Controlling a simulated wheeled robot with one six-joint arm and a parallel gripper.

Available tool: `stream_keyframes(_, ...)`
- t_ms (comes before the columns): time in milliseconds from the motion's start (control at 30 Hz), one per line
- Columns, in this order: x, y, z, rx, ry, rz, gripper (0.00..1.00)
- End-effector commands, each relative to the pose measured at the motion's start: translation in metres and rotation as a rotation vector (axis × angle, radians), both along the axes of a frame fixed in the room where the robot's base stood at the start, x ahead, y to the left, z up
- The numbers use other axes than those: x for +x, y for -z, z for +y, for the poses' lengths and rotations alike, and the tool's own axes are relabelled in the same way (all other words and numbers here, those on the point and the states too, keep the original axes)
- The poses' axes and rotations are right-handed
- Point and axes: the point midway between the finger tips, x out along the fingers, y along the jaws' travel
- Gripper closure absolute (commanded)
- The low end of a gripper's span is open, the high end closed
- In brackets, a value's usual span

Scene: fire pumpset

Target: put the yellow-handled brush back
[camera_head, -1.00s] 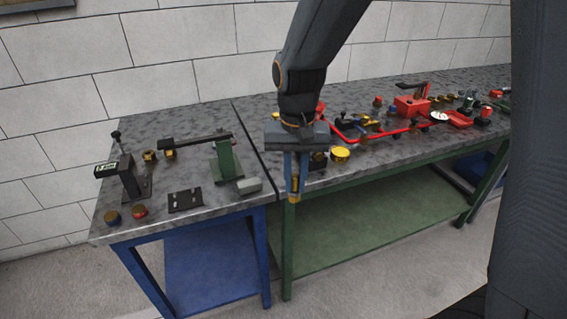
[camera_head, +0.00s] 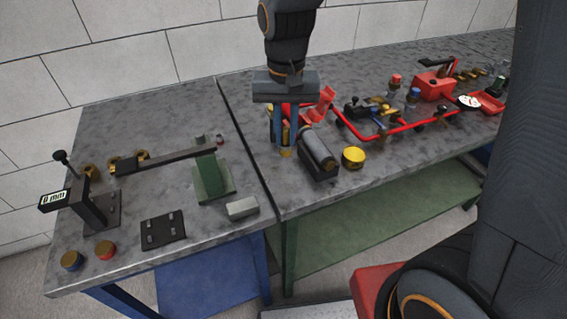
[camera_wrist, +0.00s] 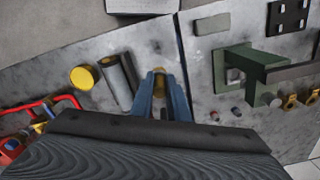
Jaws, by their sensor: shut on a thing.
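My gripper (camera_head: 286,132) points down over the near left part of the green-framed bench. It is shut on the yellow-handled brush (camera_head: 286,151), of which only a small yellow-brown end shows below the fingers. In the wrist view, the fingertips (camera_wrist: 160,78) close around the same yellowish piece. The rest of the brush is hidden by the fingers. I cannot tell whether its lower end touches the bench top. A dark block with a grey cylinder (camera_head: 318,152) stands just right of the gripper, and shows left of the fingers in the wrist view (camera_wrist: 116,82).
A yellow round tin (camera_head: 354,157) sits right of the block. A red tubular frame (camera_head: 378,135) with fittings and a red box (camera_head: 434,86) lie farther right. Left of the bench gap (camera_head: 247,145) stand a green bracket (camera_head: 212,175) with a long dark bar, and a grey block (camera_head: 241,208).

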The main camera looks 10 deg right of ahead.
Motion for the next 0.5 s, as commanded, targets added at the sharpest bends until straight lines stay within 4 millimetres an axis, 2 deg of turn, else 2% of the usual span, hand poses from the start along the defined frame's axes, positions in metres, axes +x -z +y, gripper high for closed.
stream_keyframes(233,-0.002,0.039,-0.001,-0.001,0.001,0.005,1.0)
stream_keyframes(500,-0.001,0.061,0.0,-0.002,0.0,0.004,1.0)
